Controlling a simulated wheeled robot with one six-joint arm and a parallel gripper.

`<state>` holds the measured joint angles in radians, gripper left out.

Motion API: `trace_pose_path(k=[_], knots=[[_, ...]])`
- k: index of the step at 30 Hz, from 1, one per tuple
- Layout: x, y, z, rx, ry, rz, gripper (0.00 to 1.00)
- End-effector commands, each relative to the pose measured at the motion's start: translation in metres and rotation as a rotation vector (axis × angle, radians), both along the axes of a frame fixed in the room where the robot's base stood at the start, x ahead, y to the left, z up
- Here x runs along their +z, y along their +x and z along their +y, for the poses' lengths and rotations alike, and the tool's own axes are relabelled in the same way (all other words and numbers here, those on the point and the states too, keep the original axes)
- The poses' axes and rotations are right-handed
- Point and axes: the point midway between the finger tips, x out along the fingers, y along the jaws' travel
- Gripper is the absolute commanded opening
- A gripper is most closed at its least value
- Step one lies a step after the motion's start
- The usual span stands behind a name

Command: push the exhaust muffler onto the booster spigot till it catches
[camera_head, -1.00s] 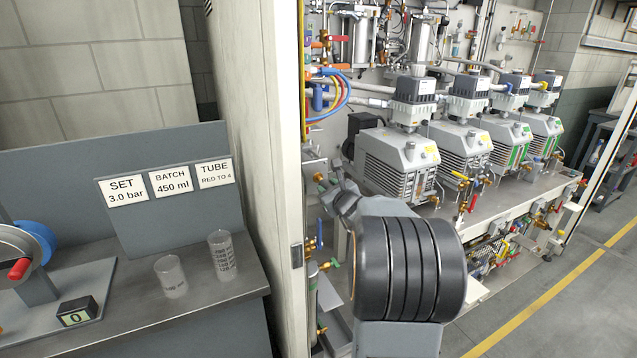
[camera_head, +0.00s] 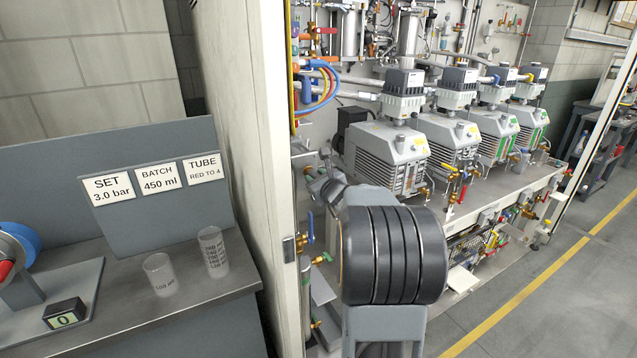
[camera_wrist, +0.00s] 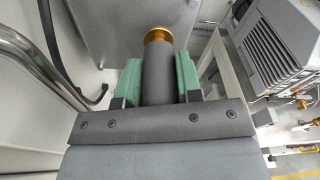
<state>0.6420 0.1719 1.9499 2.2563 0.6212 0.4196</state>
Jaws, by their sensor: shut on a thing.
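In the wrist view, my gripper (camera_wrist: 158,85) is shut on a dark grey cylinder, which looks like the exhaust muffler (camera_wrist: 158,72). The muffler lies between the two green finger pads and points away from the wrist. A brass-coloured ring (camera_wrist: 158,34) shows at its far end, close to a grey panel. I cannot tell whether the ring belongs to the muffler or to the booster spigot, or whether they touch. In the head view, my arm hides most of the gripper and the muffler. I cannot make out the booster spigot for certain.
Several grey vacuum pumps (camera_head: 385,160) stand in a row on a bench to the right. A pale cabinet side (camera_head: 240,110) stands close left of my arm. A grey worktop (camera_head: 150,300) holds two beakers (camera_head: 213,252). Floor is free at the lower right.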

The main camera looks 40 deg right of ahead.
Motion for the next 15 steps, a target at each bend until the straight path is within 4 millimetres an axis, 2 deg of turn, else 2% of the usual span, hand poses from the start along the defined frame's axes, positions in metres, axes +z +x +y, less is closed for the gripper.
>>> trace_pose_path(k=[15], knots=[[-0.0005, 0.012, -0.0016, 0.0, 0.0, 0.0, 0.05]])
